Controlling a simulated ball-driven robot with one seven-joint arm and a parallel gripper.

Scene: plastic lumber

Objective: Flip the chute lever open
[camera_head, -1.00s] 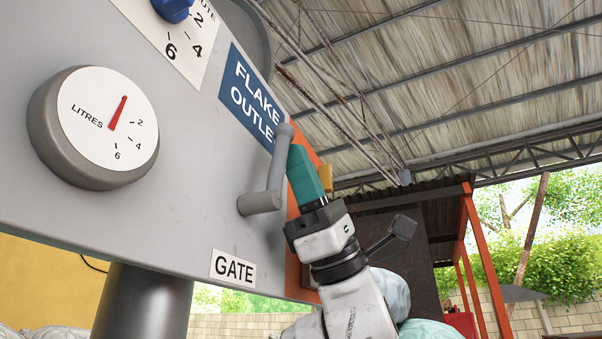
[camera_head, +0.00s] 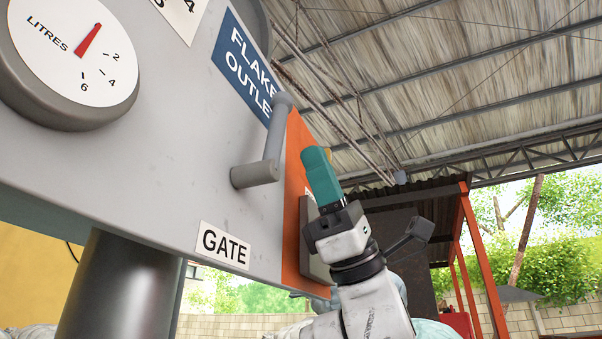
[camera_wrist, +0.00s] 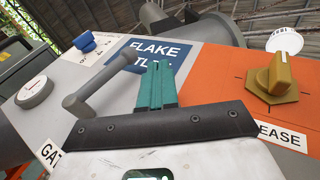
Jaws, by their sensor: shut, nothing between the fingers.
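The chute lever (camera_head: 268,150) is a grey bent handle on the grey panel, above and right of the GATE label (camera_head: 223,245). Its arm slants up and to the right from its pivot. It also shows in the wrist view (camera_wrist: 97,88), left of my fingers. My gripper (camera_head: 318,158) has teal fingers closed together, pointing up, with nothing between them. It is right of the lever with a visible gap in the head view. In the wrist view my gripper (camera_wrist: 157,75) overlaps the FLAKE OUTLET sign (camera_wrist: 140,52).
A LITRES dial (camera_head: 75,55) is on the panel's left. The orange side (camera_head: 293,195) carries a yellow knob (camera_wrist: 277,75) above a label ending in EASE, right of my gripper. A blue knob (camera_wrist: 84,41) is at upper left.

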